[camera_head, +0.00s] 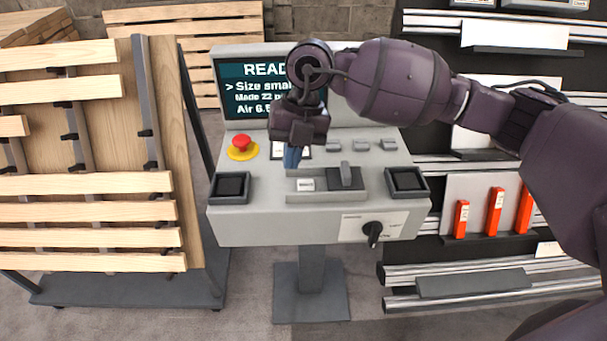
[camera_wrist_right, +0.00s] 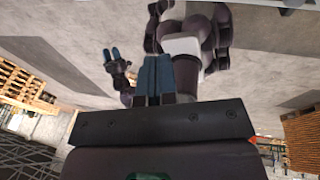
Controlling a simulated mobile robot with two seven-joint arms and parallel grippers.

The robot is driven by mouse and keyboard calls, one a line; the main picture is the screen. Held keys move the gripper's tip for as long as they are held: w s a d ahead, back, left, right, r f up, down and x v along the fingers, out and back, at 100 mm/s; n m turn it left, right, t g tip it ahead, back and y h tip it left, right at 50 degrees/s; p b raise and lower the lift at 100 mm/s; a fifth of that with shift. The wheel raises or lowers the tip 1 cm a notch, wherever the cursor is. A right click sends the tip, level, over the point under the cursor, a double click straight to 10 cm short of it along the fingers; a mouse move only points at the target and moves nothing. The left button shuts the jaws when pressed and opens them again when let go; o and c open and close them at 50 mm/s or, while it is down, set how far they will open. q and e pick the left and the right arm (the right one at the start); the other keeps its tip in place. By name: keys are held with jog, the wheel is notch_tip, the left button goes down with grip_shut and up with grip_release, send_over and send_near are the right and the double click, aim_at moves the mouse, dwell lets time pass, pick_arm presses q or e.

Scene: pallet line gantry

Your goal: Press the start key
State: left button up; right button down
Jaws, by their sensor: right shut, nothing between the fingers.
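The grey control console (camera_head: 255,228) stands in the middle of the head view, with a row of small grey keys (camera_head: 361,145) along its panel. I cannot tell which key is the start key. My right gripper (camera_head: 291,158) points down over the left part of that row, its blue fingers together and empty. It partly hides a white-labelled spot beneath, and I cannot tell whether it touches the panel. The shut fingers also show in the right wrist view (camera_wrist_right: 158,78). My left gripper (camera_wrist_right: 113,53) shows small there, fingers apart.
A red stop button (camera_head: 241,145) on a yellow ring sits left of the fingers. Two black square pads (camera_head: 231,186), a lever (camera_head: 345,176) and a black knob (camera_head: 373,233) are nearby. The screen (camera_head: 245,90) is partly covered by my arm. Slatted wooden pallets (camera_head: 85,183) stand left.

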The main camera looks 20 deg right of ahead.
aim_at(306, 186)
jog(key=w+d+r+m+t+h, duration=0.1)
jog(key=w+d+r+h, duration=0.2)
jog(key=d, duration=0.1)
jog(key=shift+w+r+t, duration=0.3)
jog(key=shift+w, duration=0.1)
jog(key=shift+d+f, duration=0.1)
notch_tip(306, 186, down, 14)
jog(key=b, duration=0.2)
jog(key=shift+r+b, duration=0.2)
jog(key=shift+b, duration=0.15)
jog(key=shift+f, duration=0.1)
jog(key=shift+f, duration=0.1)
